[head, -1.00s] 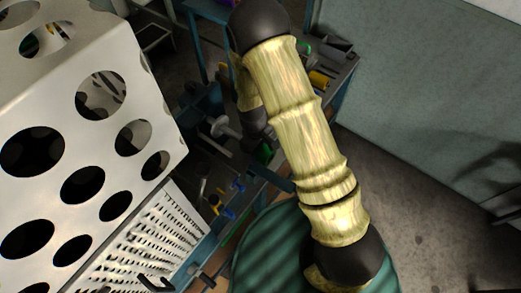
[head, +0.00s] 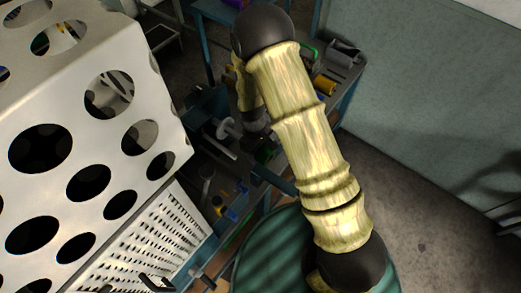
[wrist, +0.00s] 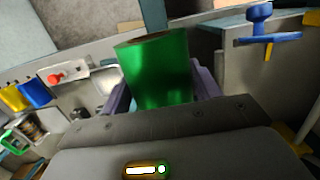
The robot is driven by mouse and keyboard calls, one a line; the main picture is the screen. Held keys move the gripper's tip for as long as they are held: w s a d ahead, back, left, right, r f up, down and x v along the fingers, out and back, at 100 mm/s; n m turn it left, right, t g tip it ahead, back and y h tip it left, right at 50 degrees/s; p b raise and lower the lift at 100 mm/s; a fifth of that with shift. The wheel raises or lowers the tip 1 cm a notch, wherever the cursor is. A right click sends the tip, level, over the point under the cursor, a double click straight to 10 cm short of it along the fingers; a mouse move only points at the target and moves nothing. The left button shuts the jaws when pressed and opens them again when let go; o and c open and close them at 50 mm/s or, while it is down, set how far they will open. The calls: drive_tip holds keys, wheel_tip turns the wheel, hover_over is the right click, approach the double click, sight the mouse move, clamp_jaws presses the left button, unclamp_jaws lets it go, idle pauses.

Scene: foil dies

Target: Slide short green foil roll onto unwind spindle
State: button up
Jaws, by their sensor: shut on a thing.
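The short green foil roll (wrist: 157,72) fills the upper middle of the wrist view, standing nearly upright with its open core end at the top. My gripper (wrist: 163,92) is shut on it, with a pale purple finger on each side. In the head view, a dark green patch (head: 265,153) beside my arm appears to be the roll, mostly hidden by the arm. A grey spindle with a round flange (head: 228,130) stands left of it and looks bare. I cannot make out a spindle clearly in the wrist view.
A large perforated pale panel (head: 60,110) takes up the left of the head view. The wrist view shows a blue handle (wrist: 262,35), a red knob (wrist: 55,78) and a blue roll (wrist: 34,93).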

sight(238, 135)
drive_tip(key=shift+w+a, duration=0.25)
drive_tip(key=shift+a, duration=0.05)
drive_tip(key=shift+a, duration=0.3)
drive_tip(key=shift+w+a, duration=0.5)
drive_tip(key=shift+w, duration=0.05)
drive_tip(key=shift+w+a+b, duration=0.25)
drive_tip(key=shift+w+a, duration=0.75)
drive_tip(key=shift+a, duration=0.25)
drive_tip(key=shift+w+a+b, duration=0.2)
drive_tip(key=shift+w+a, duration=0.75)
drive_tip(key=shift+a, duration=0.3)
idle(0.8)
drive_tip(key=o, duration=1.3)
drive_tip(key=shift+c, duration=0.2)
drive_tip(key=shift+r, duration=0.15)
wheel_tip(238, 135, up, 17)
drive_tip(key=w+a+b, duration=0.1)
drive_tip(key=b, duration=0.3)
drive_tip(key=shift+a+b, duration=0.3)
drive_tip(key=shift+b, duration=0.1)
drive_tip(key=shift+w, duration=0.1)
